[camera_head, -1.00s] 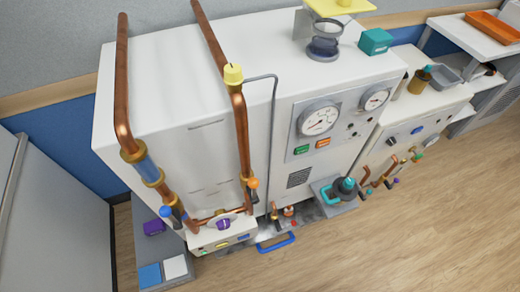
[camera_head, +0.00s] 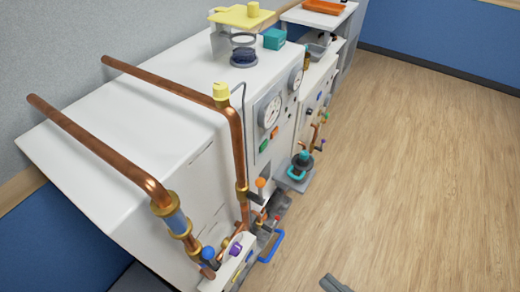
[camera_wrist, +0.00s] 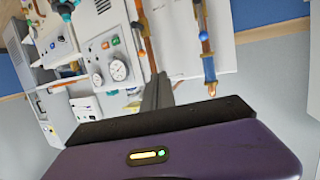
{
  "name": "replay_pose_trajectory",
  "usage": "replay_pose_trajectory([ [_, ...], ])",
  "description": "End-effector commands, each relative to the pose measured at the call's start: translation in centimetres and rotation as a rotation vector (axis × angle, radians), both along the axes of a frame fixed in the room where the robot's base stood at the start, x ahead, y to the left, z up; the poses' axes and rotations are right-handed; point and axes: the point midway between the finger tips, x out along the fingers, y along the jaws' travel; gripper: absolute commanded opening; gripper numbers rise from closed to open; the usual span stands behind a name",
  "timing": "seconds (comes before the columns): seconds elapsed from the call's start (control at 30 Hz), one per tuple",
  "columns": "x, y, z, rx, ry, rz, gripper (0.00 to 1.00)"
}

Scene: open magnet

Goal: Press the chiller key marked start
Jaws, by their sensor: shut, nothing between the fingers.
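The white cabinet (camera_head: 215,100) with two round gauges carries a green key (camera_head: 264,145) and an orange key (camera_head: 275,132) on its front. In the wrist view the green key (camera_wrist: 116,40) and the orange key (camera_wrist: 105,45) show beside the larger gauge (camera_wrist: 119,70). Any lettering on the keys is too small to read, so I cannot tell which is marked start. My gripper (camera_wrist: 158,90) is shut and empty, with its dark fingers pointing toward the cabinet, apart from the keys. A grey part at the head view's bottom edge may be mine.
A blue handle (camera_head: 271,246) and a shelf with a dark, teal-handled item (camera_head: 301,165) stick out from the front. The wooden floor (camera_head: 410,170) to the right is clear.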

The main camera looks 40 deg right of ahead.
Motion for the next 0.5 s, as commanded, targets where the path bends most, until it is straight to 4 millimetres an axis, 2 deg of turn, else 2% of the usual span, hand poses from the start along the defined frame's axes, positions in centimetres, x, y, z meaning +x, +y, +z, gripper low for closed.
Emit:
replay_pose_trajectory([
  [0.17,0.1,0.0,-0.1,-0.001,-0.001,-0.001,0.00],
  [0.27,0.7,-0.3,-1.1,-0.019,-0.011,-0.007,0.00],
  [0.37,2.2,-0.9,-3.6,-0.066,-0.031,-0.023,0.00],
  [0.5,6.2,-2.8,-8.5,-0.180,-0.067,-0.063,0.00],
])
